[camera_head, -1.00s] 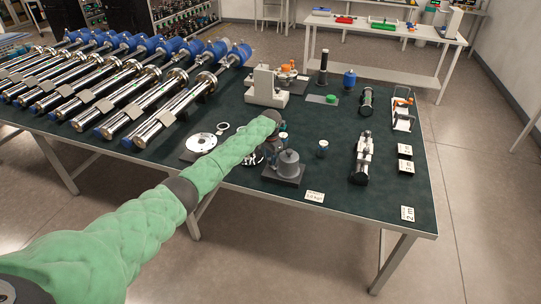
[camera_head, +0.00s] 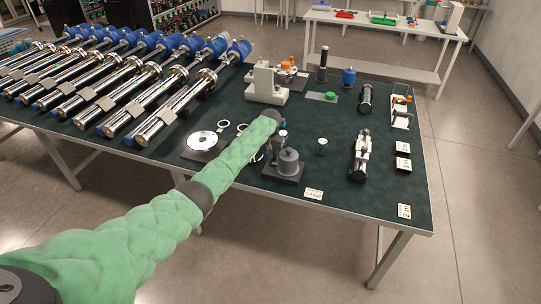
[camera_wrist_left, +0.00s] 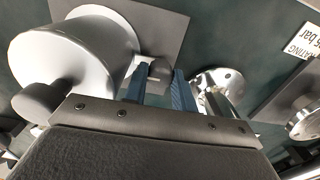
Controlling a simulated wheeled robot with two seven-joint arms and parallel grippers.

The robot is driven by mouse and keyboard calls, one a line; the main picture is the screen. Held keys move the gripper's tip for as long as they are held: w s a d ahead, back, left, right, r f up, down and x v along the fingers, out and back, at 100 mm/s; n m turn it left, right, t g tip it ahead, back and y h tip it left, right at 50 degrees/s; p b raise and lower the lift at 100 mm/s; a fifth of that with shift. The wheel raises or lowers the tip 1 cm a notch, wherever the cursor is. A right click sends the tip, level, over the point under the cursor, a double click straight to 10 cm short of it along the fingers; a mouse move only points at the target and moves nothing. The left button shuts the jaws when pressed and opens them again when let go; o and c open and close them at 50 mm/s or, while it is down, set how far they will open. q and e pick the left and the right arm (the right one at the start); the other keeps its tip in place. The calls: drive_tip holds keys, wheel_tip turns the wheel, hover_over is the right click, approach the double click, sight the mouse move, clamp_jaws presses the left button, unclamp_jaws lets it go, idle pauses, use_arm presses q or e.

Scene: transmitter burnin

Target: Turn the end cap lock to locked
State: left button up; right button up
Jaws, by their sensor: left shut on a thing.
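My left gripper (camera_wrist_left: 158,88) has two blue fingers shut on a small dark grey block (camera_wrist_left: 158,72), which looks like the lock's handle. Its locked or unlocked position cannot be told. In the head view my left gripper (camera_head: 274,140) is mostly hidden behind the green arm and dark wrist. It is low beside a grey cylinder with a knob (camera_head: 289,160) on a dark square plate (camera_head: 284,176). That cylinder (camera_wrist_left: 72,50) fills the left of the wrist view, close beside the fingers. My right gripper is not in view.
A flanged metal part (camera_wrist_left: 222,80) is close right of the fingers. A silver disc (camera_head: 202,140), a grey stand (camera_head: 265,84), a small blue-and-white cup (camera_head: 321,146) and a metal fitting (camera_head: 361,155) are around it. Long steel tubes (camera_head: 150,110) cover the table's left.

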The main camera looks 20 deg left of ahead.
sight(270, 156)
use_arm(q)
drive_tip(key=shift+w+r, duration=0.1)
drive_tip(key=shift+r, duration=0.1)
drive_tip(key=o, duration=0.9)
drive_tip(key=shift+o, duration=0.4)
drive_tip(key=shift+f, duration=0.1)
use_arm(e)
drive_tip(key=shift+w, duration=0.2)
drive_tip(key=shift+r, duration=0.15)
use_arm(q)
wheel_tip(270, 156, up, 7)
drive_tip(key=p, duration=0.4)
drive_tip(key=shift+r+p, duration=0.45)
drive_tip(key=shift+r, duration=0.1)
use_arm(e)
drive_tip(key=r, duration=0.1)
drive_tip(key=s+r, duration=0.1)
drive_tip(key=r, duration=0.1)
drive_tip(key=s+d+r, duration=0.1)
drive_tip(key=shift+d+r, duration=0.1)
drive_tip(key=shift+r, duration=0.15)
use_arm(q)
drive_tip(key=shift+f, duration=0.1)
